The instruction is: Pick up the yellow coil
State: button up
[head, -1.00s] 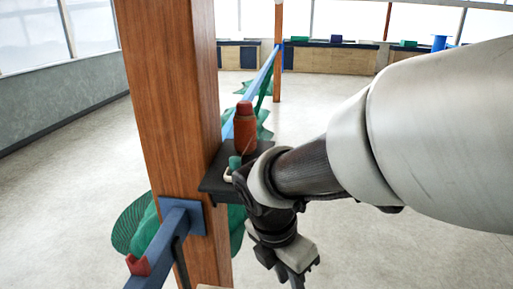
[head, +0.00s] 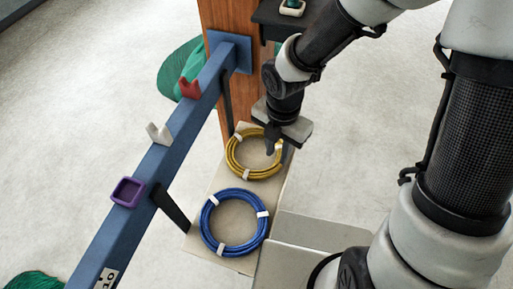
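The yellow coil (head: 237,168) lies flat on a beige board (head: 274,193), bound with white ties. My gripper (head: 278,150) points down over the coil's right side. Its two dark fingers stand apart with a gap between them, so it looks open. The gripper hides part of the coil's upper right rim. I cannot tell whether the fingertips touch the coil or hang just above it.
A blue coil (head: 207,228) with white ties lies on the same board, nearer me. A blue rail (head: 168,150) runs along the left with a red hook (head: 190,88), a white hook (head: 158,133) and a purple square holder (head: 128,192). A wooden post (head: 240,108) rises behind.

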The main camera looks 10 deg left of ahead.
aim_at(276, 163)
jog(key=shift+w+f+b, duration=0.2)
jog(key=shift+f+b, duration=0.15)
jog(key=shift+f, duration=2.35)
grip_shut()
